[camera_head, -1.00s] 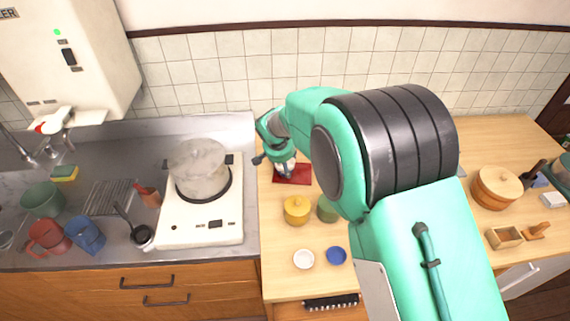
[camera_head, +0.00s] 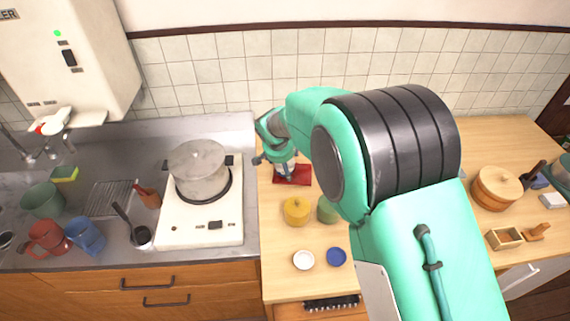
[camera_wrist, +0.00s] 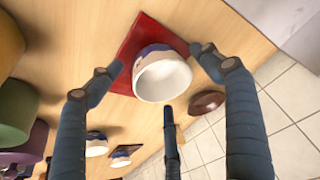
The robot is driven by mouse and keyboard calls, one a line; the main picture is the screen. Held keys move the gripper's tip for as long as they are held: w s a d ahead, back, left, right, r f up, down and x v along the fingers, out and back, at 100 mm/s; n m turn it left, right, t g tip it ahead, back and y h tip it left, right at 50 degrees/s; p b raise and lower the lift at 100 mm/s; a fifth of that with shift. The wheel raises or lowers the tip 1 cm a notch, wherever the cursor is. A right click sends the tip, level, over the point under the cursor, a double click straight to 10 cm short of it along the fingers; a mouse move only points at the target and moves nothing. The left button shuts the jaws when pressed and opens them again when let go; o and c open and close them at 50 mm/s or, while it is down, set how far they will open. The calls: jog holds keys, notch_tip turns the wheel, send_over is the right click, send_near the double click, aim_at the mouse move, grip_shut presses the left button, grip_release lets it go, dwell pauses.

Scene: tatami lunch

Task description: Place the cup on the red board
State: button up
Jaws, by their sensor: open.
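The cup (camera_wrist: 163,77) is white inside with a blue and pale pattern outside. In the wrist view it is over the red board (camera_wrist: 143,31), its opening facing the camera. It appears to rest on the board, though its base is hidden. My gripper (camera_wrist: 155,58) is open, with one finger on each side of the cup and a visible gap at the right finger. In the head view, my gripper (camera_head: 286,169) is low over the red board (camera_head: 303,175), and the cup is mostly hidden by it.
A yellow pot (camera_head: 296,210) and a green pot (camera_head: 327,210) stand in front of the board. A white dish (camera_head: 303,260) and a blue dish (camera_head: 336,256) lie nearer the front edge. A stove with a lidded pot (camera_head: 198,170) is to the left. The tiled wall is close behind.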

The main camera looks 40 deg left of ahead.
jog(key=p+v, duration=0.2)
jog(key=v, duration=0.9)
jog(key=shift+s+r, duration=0.2)
jog(key=shift+r, duration=0.1)
jog(key=shift+d, duration=0.1)
dwell(0.4)
